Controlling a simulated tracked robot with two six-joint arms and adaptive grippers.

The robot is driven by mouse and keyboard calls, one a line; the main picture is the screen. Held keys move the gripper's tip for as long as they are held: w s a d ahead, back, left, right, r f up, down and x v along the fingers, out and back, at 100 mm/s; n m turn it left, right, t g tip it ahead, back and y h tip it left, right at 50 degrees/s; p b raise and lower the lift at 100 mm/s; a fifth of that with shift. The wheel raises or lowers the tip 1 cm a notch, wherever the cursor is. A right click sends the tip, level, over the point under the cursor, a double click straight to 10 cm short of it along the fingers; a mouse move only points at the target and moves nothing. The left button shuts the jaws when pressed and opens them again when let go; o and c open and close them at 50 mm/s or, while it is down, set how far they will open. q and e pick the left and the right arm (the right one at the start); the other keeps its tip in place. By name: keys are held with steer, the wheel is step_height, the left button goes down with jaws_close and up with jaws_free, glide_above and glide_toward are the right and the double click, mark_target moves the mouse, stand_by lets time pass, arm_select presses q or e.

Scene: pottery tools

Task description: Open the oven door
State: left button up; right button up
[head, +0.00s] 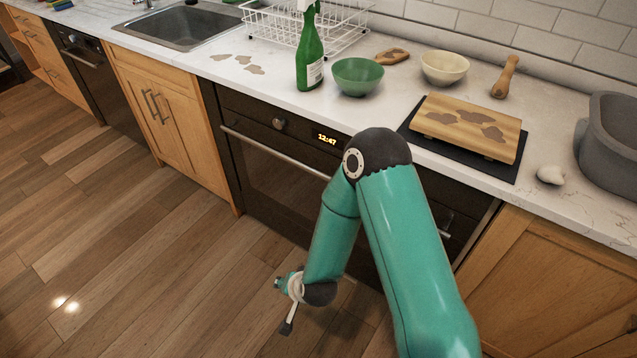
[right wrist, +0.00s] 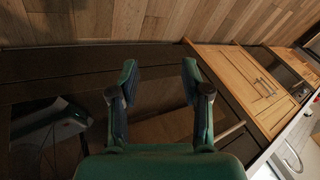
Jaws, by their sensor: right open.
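The oven (head: 240,105) is built in under the counter, with a dark front, a knob and a clock reading 12:47. Its dark glass door (head: 268,190) looks shut. A long metal handle (head: 272,151) runs along the door's top; my right arm hides its middle. My right gripper (right wrist: 160,72) is open and empty in the right wrist view, its two fingers apart in front of the dark oven front. In the head view it is small and partly hidden at the end of my arm (head: 288,312), low before the oven, apart from the handle. My left gripper is not in view.
On the counter stand a green spray bottle (head: 309,55), a green bowl (head: 358,76), a cream bowl (head: 444,67), a stained wooden board (head: 455,122) and a grey basin (head: 612,150). Wooden cabinets (head: 172,125) flank the oven. The wooden floor (head: 130,250) to the left is clear.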

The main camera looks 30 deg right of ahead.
steer(key=w+d+r+m+t+h+b, duration=0.2)
steer(key=w+d+m+t+h+b, duration=0.3)
steer(key=w+m, duration=0.4)
steer(key=m+h+b, duration=0.4)
steer(key=m+h, duration=0.3)
steer(key=m, duration=0.2)
glide_toward(318, 174)
arm_select(q)
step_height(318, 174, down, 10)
steer(key=p, duration=0.1)
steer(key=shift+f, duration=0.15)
arm_select(e)
steer(key=x, duration=1.1)
steer(key=shift+f, duration=0.3)
steer(key=shift+a, duration=0.1)
jaws_close()
